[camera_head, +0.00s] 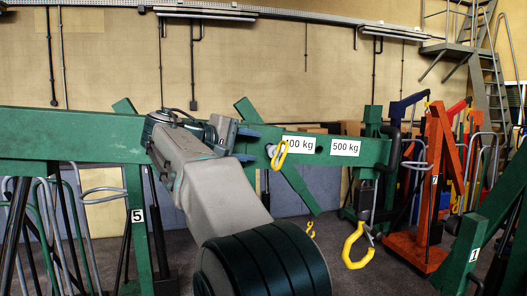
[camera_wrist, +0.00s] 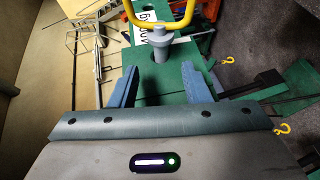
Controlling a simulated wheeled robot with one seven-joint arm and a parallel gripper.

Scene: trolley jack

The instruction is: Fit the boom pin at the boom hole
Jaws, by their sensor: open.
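The boom pin has a yellow loop handle (camera_head: 280,153) and a grey collared body (camera_wrist: 160,39). It stands at the side face of the green boom (camera_head: 85,135), by the 400 kg label. In the wrist view its lower end meets the boom face at a dark spot; how deep it sits cannot be told. My gripper (camera_head: 256,146) is open and empty just left of the pin in the head view. In the wrist view the blue fingers (camera_wrist: 160,70) straddle the boom, with the pin beyond their tips and not between them. A dark hole (camera_head: 319,150) shows between the two labels.
A yellow hook (camera_head: 357,248) hangs from the boom's right end. An orange crane (camera_head: 433,185) stands to the right, and a green post marked 1 (camera_head: 470,252) is at the lower right.

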